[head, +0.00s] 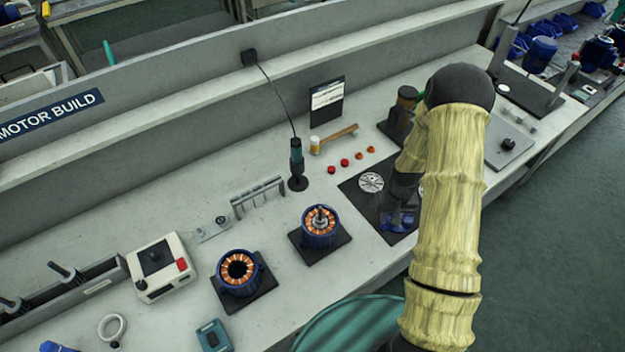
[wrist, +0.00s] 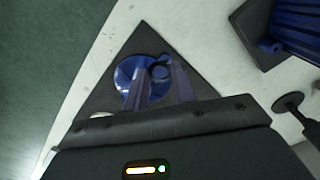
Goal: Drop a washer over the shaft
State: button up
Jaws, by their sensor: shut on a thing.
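The shaft (head: 320,213) stands upright in the middle of a blue motor body with copper windings (head: 319,232), on a dark pad. My gripper (head: 397,214) is low over a black mat (head: 362,204) to the right of that motor. It is shut on a blue round part (head: 402,223), which also shows at the fingers in the wrist view (wrist: 129,72). Whether the part touches the mat I cannot tell. I cannot make out a washer for certain; small red (head: 331,169) and orange (head: 370,149) round pieces lie on the bench.
A silver slotted disc (head: 371,182) lies on the mat beside my gripper. A second blue motor body (head: 239,272) sits to the left. An upright tool (head: 297,160), a mallet (head: 336,138) and a small rack (head: 257,194) stand behind.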

jog(key=shift+w+a, duration=0.1)
jog(key=shift+w, duration=0.05)
jog(key=shift+s, duration=0.3)
jog(key=shift+s+a+r, duration=0.15)
jog(key=shift+a+r, duration=0.05)
jog(key=a+r+m+p, duration=0.2)
jog(key=a+r+p, duration=0.3)
jog(key=a+r, duration=0.25)
notch_tip(320, 180, up, 9)
jog(key=m+p, duration=0.3)
jog(key=p, duration=0.4)
send_over(321, 207)
jog(key=shift+a+h, duration=0.1)
jog(key=shift+h, duration=0.2)
jog(key=shift+f+b, duration=0.1)
jog(key=shift+b, duration=0.2)
jog(key=shift+f, duration=0.1)
jog(key=shift+f+b, duration=1.4)
jog(key=shift+f, duration=0.7)
